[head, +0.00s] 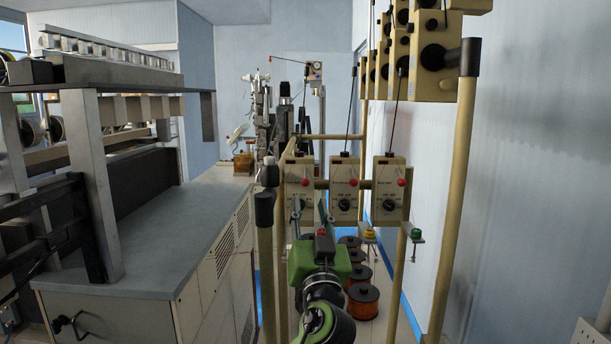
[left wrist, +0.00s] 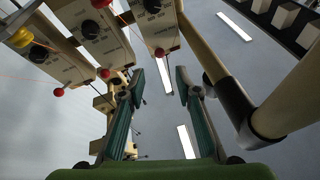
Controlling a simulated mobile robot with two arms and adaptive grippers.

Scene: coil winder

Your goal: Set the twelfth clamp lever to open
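No part is marked as the twelfth clamp lever, and I cannot tell which one it is. Three beige boxes hang in a row on a rail in the head view: a left box (head: 299,174), a middle box (head: 344,172) and a right box (head: 388,175). They carry red ball knobs, such as the right one's knob (head: 401,182), and black dials. My left gripper (head: 310,203) is in front of the left box and points towards the row. In the left wrist view the left gripper (left wrist: 160,80) has its fingers apart with nothing between them. My right gripper is out of view.
A beige post (head: 457,190) stands right of the boxes; another post (head: 265,245) stands left. More beige boxes (head: 432,50) hang at upper right. Dark orange spools (head: 362,301) stand below. A grey-topped cabinet (head: 150,225) fills the left side.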

